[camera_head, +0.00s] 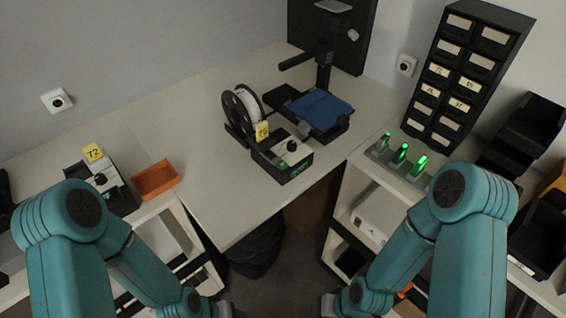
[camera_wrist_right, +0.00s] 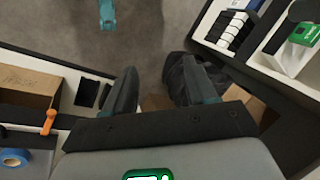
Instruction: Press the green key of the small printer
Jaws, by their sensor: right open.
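A small black box with a pale top, a dark knob and a yellow 79 tag (camera_head: 282,158) stands near the front edge of the table in the head view. A small green patch, perhaps the green key (camera_head: 283,165), shows on it. A similar device with a yellow 72 tag (camera_head: 103,182) stands at the left, also with a knob and some green. I cannot tell which is the small printer. My right gripper (camera_wrist_right: 160,68) is open and empty in the right wrist view, over the floor, away from both devices.
A white spool (camera_head: 248,103) and a black machine with a blue plate (camera_head: 320,108) stand behind the 79 box. An orange tray (camera_head: 156,179) lies at left. Green-lit pieces (camera_head: 402,154) and a drawer cabinet (camera_head: 460,75) are at right. The table's front left is clear.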

